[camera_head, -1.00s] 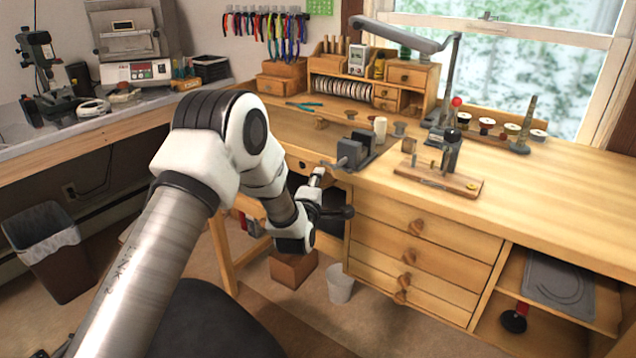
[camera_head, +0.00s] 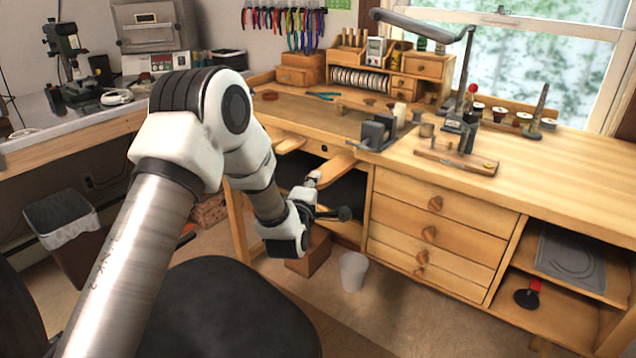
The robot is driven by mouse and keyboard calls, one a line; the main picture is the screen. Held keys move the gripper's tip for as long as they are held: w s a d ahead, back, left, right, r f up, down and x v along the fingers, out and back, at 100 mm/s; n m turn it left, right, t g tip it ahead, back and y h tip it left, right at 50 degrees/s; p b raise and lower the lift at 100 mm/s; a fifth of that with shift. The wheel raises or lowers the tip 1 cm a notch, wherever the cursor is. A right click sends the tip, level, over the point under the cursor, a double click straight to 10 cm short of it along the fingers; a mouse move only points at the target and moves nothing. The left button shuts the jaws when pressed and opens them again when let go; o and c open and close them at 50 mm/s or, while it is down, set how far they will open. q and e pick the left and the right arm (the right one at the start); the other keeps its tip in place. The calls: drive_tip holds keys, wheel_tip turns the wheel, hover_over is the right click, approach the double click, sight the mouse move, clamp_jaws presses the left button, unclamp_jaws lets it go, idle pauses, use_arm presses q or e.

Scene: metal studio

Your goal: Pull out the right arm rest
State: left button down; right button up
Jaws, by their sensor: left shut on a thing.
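The right arm rest (camera_head: 337,166) is a light wooden board sticking out from the front of the bench, below the bench top. My left gripper (camera_head: 313,180) is at its front end and shut on it, partly hidden by my own wrist. The left arm rest (camera_head: 289,144) is a similar board to the left, also sticking out from the bench front. My right gripper is not in view.
A dark vise-like block (camera_head: 377,133) stands on the bench top behind the arm rest. Drawers (camera_head: 435,215) are to the right. A white bin (camera_head: 353,271) and a brown box (camera_head: 310,256) stand below. A dark chair seat (camera_head: 228,312) fills the lower foreground.

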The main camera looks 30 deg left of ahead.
use_arm(q)
drive_tip(key=c, duration=1.1)
unclamp_jaws()
drive_tip(key=shift+w, duration=0.1)
drive_tip(key=shift+c, duration=0.2)
drive_tip(key=v, duration=1.2)
